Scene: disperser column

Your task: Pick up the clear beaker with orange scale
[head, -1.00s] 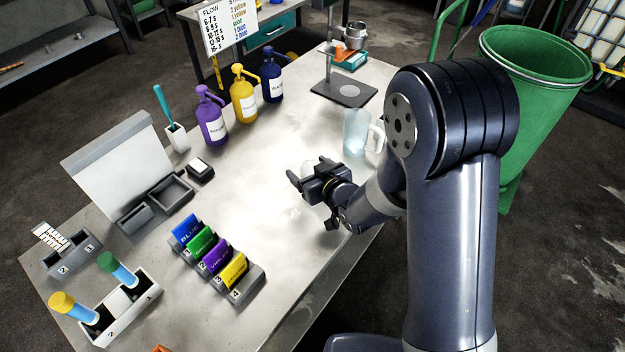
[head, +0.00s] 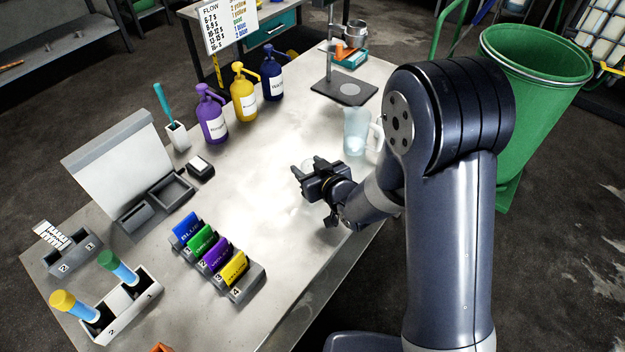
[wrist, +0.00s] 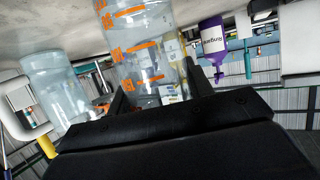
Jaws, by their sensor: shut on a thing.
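The clear beaker with orange scale (wrist: 140,45) stands out in the wrist view, its orange marks facing the camera. My gripper (wrist: 155,95) is shut on it, with a dark finger on each side of its wall. In the head view my gripper (head: 312,172) is over the right part of the table, and only a faint bit of the clear beaker (head: 309,161) shows between the fingers. The rest of the beaker is hidden by the gripper there.
A clear jug with a handle (head: 356,132) stands close behind my gripper. Purple (head: 211,118), yellow (head: 244,95) and blue (head: 272,78) pump bottles stand farther back. A card rack (head: 250,285) sits at the front. The table's middle is clear.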

